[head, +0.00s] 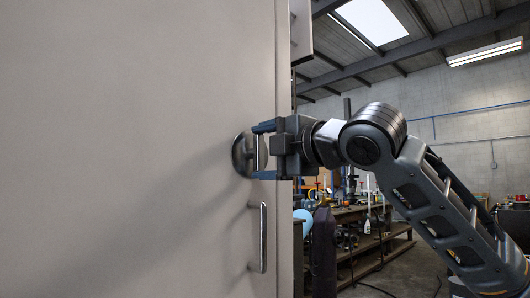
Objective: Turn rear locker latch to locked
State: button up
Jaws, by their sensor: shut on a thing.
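The rear locker is a large pale beige panel (120,120) that fills the left half of the head view. Its latch is a round dark metal disc (239,155) near the panel's right edge. My gripper (262,153) comes in from the right with its blue fingers at the latch, one above and one below. It is shut on the latch's raised middle part, which shows as an upright bar between the fingers. The fingers partly hide the latch, and I cannot tell its exact turn angle.
A vertical metal handle (262,237) sticks out of the panel just below the latch. Behind the arm, to the right, stands a cluttered workbench (375,216) with shelves. Open floor (415,270) shows at the lower right.

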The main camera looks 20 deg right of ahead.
jog(key=o, duration=0.9)
jog(key=shift+o, duration=0.2)
jog(key=v, duration=0.7)
jog(key=shift+s+b, duration=0.35)
jog(key=shift+b, duration=0.05)
